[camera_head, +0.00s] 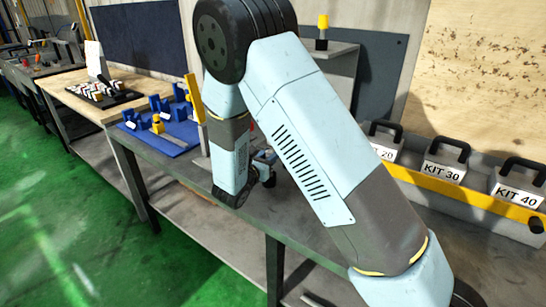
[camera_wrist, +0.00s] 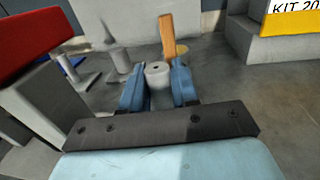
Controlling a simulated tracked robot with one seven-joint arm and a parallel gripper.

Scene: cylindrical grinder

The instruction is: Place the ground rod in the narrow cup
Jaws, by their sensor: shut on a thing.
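My gripper (camera_wrist: 158,82) is shut on a light grey cylinder with a small hole in its end, which appears to be the ground rod (camera_wrist: 157,70). The rod sits between the two blue fingers in the wrist view, and its lower part is hidden by the gripper. In the head view my gripper (camera_head: 265,165) is over the grey bench and mostly hidden behind my arm; the rod cannot be made out there. I cannot tell which thing is the narrow cup. A grey stepped cylinder (camera_wrist: 120,58) stands left of the rod in the wrist view.
An orange-brown upright bar (camera_wrist: 167,36) rises beyond the rod. A red-topped grey block (camera_wrist: 30,40) is close on the left. A blue fixture board (camera_head: 168,138) lies left on the bench. Kit boxes (camera_head: 443,172) stand right behind a yellow rail. Grey surface is bare beside the gripper.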

